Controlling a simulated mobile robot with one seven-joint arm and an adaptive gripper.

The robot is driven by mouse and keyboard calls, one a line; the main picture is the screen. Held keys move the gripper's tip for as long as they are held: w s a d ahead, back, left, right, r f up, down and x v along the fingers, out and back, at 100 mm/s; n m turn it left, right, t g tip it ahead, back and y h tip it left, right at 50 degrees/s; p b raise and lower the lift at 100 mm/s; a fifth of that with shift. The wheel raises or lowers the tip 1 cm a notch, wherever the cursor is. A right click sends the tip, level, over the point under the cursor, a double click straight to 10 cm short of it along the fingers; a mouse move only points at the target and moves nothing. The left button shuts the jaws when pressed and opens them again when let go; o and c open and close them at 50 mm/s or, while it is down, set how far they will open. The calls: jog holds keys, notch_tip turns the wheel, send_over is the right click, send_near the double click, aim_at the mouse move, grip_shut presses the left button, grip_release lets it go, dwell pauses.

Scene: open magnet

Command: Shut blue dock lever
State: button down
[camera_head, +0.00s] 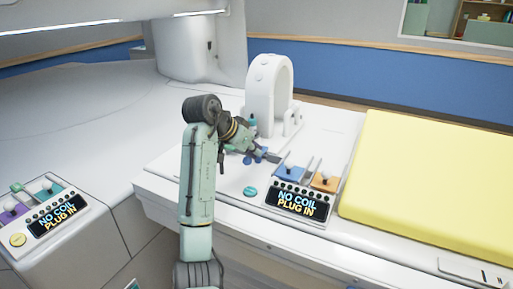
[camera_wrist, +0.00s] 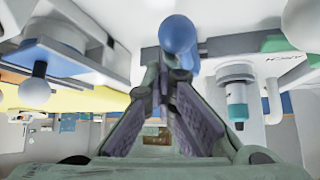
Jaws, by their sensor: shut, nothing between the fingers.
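The blue dock (camera_head: 291,174) sits at the left of the right-hand console, with a white ball knob on its lever. Its lever's exact angle is too small to tell. My gripper (camera_head: 274,157) is just behind and left of this dock, low over the white table. In the wrist view my gripper (camera_wrist: 172,78) has its fingertips together, with nothing held. A rounded blue knob (camera_wrist: 180,36) stands right at the fingertips; I cannot tell whether they touch. A white ball knob on a lever (camera_wrist: 34,93) shows at the left of the wrist view.
An orange dock (camera_head: 325,183) lies right of the blue one, above a "NO COIL PLUG IN" display (camera_head: 297,200). A white ring-shaped coil (camera_head: 269,85) stands behind my gripper. A yellow pad (camera_head: 430,180) fills the right. A second console (camera_head: 40,215) is at lower left.

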jog(key=shift+a+m, duration=0.35)
jog(key=shift+m, duration=0.05)
jog(key=shift+a+f, duration=0.1)
jog(key=shift+a, duration=0.05)
